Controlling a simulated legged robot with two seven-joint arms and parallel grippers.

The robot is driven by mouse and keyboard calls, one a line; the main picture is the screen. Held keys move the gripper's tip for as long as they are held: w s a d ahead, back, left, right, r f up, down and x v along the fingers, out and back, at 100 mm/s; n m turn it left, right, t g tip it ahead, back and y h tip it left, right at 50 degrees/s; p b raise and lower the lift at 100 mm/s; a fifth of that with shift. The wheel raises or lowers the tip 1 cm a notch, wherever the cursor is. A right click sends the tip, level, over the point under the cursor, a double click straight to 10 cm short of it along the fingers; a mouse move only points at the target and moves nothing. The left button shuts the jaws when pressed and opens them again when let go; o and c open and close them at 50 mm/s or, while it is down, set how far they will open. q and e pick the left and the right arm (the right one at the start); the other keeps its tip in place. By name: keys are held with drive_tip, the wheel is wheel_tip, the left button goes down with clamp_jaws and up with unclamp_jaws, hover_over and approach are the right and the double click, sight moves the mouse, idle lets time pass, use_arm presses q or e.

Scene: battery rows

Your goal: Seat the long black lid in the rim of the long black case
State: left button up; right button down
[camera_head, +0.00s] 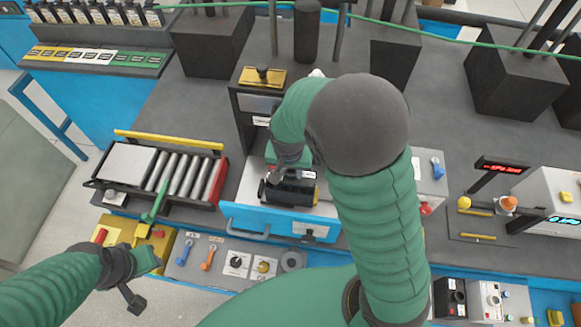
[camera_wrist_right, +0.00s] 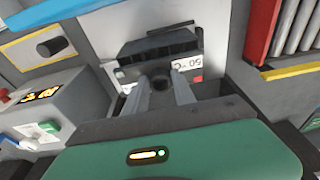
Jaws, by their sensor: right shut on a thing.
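The long black case (camera_head: 300,196) sits on the pale top of a blue-fronted drawer in the head view, below the green right forearm. In the right wrist view the dark case and lid assembly (camera_wrist_right: 160,45) lies just beyond the fingertips; where lid and case part is hard to tell. My right gripper (camera_head: 274,176) is at the left end of this black assembly, its fingers (camera_wrist_right: 160,82) closed around a small dark round part, seemingly the lid's knob. Whether the lid is down in the rim is not clear. My left gripper (camera_head: 133,298) hangs away at the lower left, its jaws unclear.
A roller tray (camera_head: 175,175) with a yellow bar stands left of the drawer. A dark box with a yellow top (camera_head: 262,78) stands behind. The drawer handle (camera_head: 247,231) sticks out in front. A white box (camera_head: 430,173) with a blue switch is to the right.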

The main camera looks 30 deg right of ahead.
sight(290, 176)
drive_tip(key=shift+a+f+b, duration=0.25)
drive_tip(key=shift+f+b, duration=0.15)
drive_tip(key=shift+f, duration=0.6)
drive_tip(key=shift+d, duration=0.15)
drive_tip(key=shift+s+p, duration=0.1)
drive_tip(key=shift+p, duration=0.55)
idle(0.4)
drive_tip(key=shift+f+b, duration=0.8)
drive_tip(key=shift+f, duration=0.3)
drive_tip(key=c, duration=0.9)
unclamp_jaws()
drive_tip(key=shift+c, duration=0.2)
